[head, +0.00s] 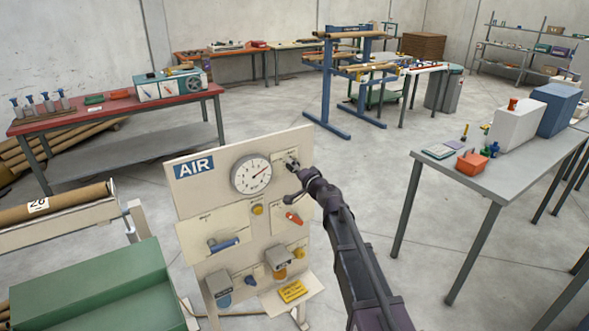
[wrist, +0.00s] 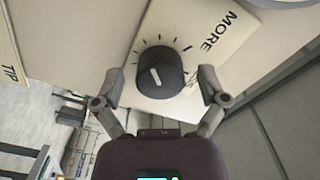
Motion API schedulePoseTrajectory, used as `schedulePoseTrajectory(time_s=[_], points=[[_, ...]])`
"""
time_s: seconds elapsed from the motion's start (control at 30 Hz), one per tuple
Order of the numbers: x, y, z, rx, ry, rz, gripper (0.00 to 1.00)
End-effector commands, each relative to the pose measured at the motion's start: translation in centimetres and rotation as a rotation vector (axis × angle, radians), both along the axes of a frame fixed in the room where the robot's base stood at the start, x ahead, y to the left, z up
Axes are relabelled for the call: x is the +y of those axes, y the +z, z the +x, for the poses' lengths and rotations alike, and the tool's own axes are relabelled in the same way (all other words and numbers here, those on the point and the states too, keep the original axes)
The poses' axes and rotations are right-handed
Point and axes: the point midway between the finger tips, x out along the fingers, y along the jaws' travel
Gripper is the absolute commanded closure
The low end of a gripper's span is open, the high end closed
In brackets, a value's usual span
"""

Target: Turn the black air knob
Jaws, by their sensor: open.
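The black air knob (wrist: 160,72) shows in the wrist view on a pale plate marked MORE, with tick marks around it and a white pointer line on its face. My gripper (wrist: 155,88) is open, with one finger on each side of the knob. I cannot tell whether either finger touches it.
The panel also carries a round gauge (head: 251,174), a red lever (head: 294,218), a blue-handled valve (head: 222,244) and a yellow box (head: 292,291) on a small shelf. A grey table (head: 490,190) stands to the right. A green box (head: 95,285) is at the lower left.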

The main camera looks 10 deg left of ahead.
Motion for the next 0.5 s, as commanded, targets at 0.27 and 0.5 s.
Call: schedulePoseTrajectory(time_s=[0.27, 0.5], points=[[-1.1, 0.0, -1.1, 0.000, 0.000, 0.000, 0.08], [-3.4, 0.0, -3.5, 0.000, -0.001, 0.000, 0.08]])
